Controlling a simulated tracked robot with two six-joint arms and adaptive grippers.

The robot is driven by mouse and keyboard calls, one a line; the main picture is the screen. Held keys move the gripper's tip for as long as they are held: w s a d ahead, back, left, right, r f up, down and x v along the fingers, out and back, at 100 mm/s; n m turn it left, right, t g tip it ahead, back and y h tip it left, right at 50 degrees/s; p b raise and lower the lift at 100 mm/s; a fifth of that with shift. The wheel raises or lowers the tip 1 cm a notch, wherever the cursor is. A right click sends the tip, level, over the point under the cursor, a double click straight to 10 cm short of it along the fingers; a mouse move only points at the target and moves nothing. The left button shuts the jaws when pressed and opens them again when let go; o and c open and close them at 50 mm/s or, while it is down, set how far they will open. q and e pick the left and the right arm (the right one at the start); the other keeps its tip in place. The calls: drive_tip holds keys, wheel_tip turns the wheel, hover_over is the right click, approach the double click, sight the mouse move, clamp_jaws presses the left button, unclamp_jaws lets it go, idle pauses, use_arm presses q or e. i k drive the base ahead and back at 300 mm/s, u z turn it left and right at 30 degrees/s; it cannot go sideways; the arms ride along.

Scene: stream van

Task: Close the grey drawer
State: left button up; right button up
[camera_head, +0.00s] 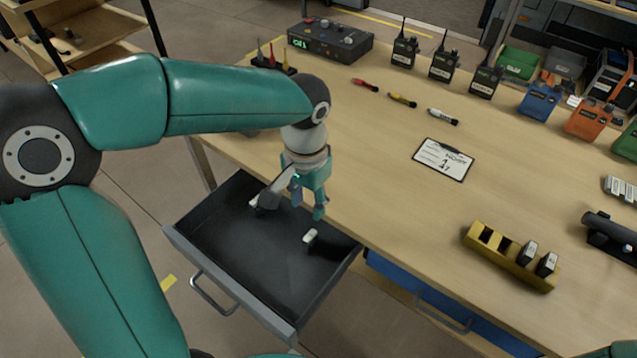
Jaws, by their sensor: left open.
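The grey drawer (228,289) is pulled out from under the near left part of the wooden table (400,220). Its bar handle (209,298) is on its front panel, facing the lower left. My left gripper (308,206) is open and points down over the back part of the drawer, near the table edge. It appears empty and is apart from the handle. A dark and white item (266,201) and a small white item (310,236) are in the drawer. My right gripper is not in view.
A blue drawer (480,326) is under the table to the right. On the table are a yellow holder (508,257), a white card (443,159), markers (403,99), several radios (444,65) and a black box (329,41). Floor is free in front of the grey drawer.

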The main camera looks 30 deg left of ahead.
sight(261, 264)
drive_tip(key=k, duration=1)
